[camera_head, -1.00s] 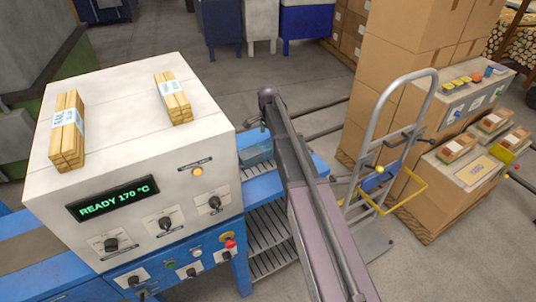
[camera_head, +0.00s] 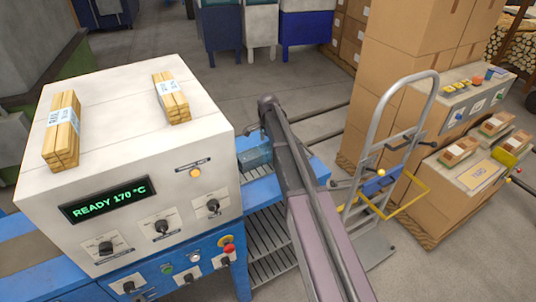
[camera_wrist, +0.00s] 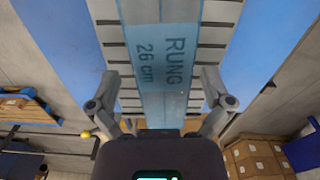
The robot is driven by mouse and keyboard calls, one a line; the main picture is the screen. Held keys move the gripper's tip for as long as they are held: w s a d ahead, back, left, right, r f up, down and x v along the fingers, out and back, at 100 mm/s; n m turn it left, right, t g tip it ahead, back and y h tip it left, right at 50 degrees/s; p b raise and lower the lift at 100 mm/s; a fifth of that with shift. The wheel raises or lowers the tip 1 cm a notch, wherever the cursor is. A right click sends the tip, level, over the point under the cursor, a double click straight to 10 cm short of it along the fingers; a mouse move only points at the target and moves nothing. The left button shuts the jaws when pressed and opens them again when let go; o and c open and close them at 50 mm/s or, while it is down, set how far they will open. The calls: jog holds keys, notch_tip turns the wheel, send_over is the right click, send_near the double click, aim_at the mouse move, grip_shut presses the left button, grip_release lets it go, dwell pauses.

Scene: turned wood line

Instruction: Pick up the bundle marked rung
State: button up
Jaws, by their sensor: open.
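The bundle marked RUNG 26 cm (camera_wrist: 163,60) lies under my gripper in the wrist view, its blue label facing the camera. In the head view a blue-wrapped piece (camera_head: 257,157) shows on the slatted conveyor beside the machine, partly hidden by my arm. My gripper (camera_wrist: 160,103) is open, with one finger on each side of the bundle's near end; I cannot tell whether they touch it. Two other wooden bundles with pale labels lie on the machine top, one at the left (camera_head: 62,132) and one at the right (camera_head: 171,98); their text is hard to read.
The white machine (camera_head: 195,140) with a READY 170 °C display stands left of my arm. The blue conveyor frame (camera_head: 318,170) runs beneath it. A hand truck (camera_head: 372,150) and stacked cartons (camera_head: 405,70) stand at the right. Open floor (camera_head: 300,75) lies behind.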

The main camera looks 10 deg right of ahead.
aim_at(267, 147)
jog(key=shift+w+a+f+b, duration=0.1)
jog(key=shift+w+f+b, duration=0.05)
jog(key=shift+f+b, duration=2.05)
jog(key=shift+f, duration=0.1)
jog(key=c, duration=1.1)
